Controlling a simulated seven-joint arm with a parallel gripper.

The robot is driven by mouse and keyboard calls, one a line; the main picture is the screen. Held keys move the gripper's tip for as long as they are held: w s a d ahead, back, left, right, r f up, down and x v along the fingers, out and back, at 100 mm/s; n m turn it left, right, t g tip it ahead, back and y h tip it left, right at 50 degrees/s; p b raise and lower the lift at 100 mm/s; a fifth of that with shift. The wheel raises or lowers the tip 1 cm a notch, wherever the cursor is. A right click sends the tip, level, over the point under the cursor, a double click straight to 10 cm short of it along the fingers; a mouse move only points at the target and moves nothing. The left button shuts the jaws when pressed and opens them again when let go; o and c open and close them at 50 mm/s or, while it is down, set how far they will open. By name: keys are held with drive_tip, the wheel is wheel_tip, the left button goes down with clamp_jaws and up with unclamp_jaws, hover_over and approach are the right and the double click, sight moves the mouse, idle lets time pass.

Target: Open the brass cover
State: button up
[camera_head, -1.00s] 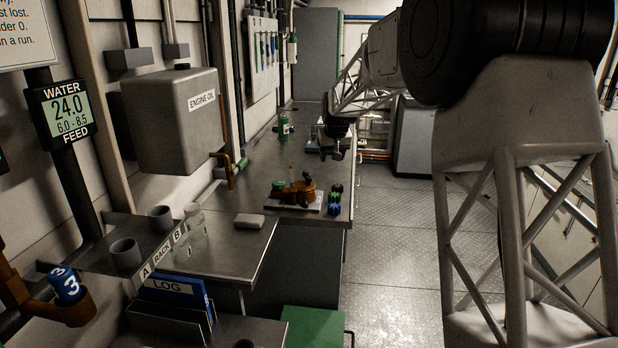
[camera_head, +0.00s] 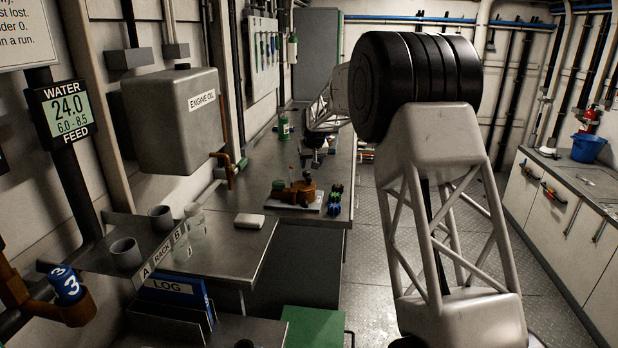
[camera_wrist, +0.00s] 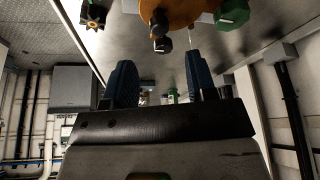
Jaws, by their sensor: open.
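The brass unit (camera_head: 302,186) sits on a pale base plate (camera_head: 293,206) on the steel bench; I cannot make out its cover separately. It has dark knobs and a green part (camera_head: 278,186). In the wrist view its brass body (camera_wrist: 180,10) shows at the top edge, with a dark knob (camera_wrist: 161,44) and a green knob (camera_wrist: 232,14). My gripper (camera_wrist: 162,85) is open, with its two blue fingers apart and nothing between them. In the head view my gripper (camera_head: 318,155) is small and dark, behind and above the brass unit, not touching it.
Blue and green knobs (camera_head: 334,198) stand right of the unit near the bench edge. A green bottle (camera_head: 284,127) stands farther back. A white block (camera_head: 249,220) lies nearer on the bench (camera_head: 225,240). The engine oil tank (camera_head: 180,120) hangs at left. The floor at right is clear.

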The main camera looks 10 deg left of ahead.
sight(309, 177)
drive_tip(key=shift+f, duration=0.1)
drive_tip(key=shift+x, duration=3.8)
drive_tip(key=shift+c, duration=0.5)
clamp_jaws()
